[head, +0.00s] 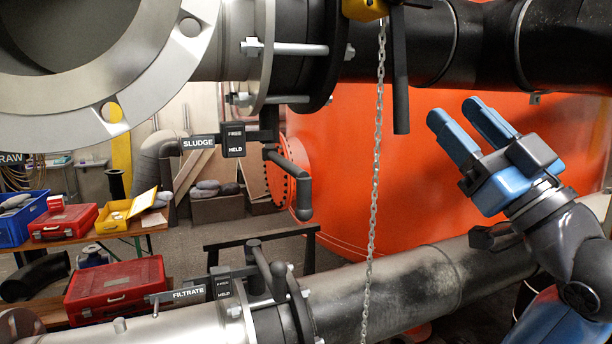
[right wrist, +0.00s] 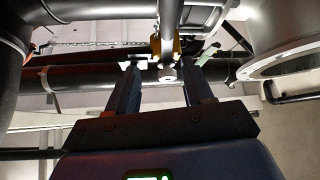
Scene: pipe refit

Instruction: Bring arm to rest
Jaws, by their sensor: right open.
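My right gripper (head: 472,122) is at the right of the head view, with its two blue fingers pointing up and to the left. The fingers are apart and nothing is between them. It stands in front of the orange tank, right of the hanging chain and above the lower grey pipe. In the right wrist view the same gripper (right wrist: 168,84) shows as two dark fingers, apart, with pipework and a yellow part beyond them. My left gripper is in neither view.
A large flange (head: 190,62) and dark pipe (head: 480,45) cross the top. A chain (head: 374,190) hangs from a yellow block (head: 364,9). Labelled handles marked SLUDGE (head: 199,143) and FILTRATE (head: 188,293) stick out. Red cases (head: 117,288) sit at left.

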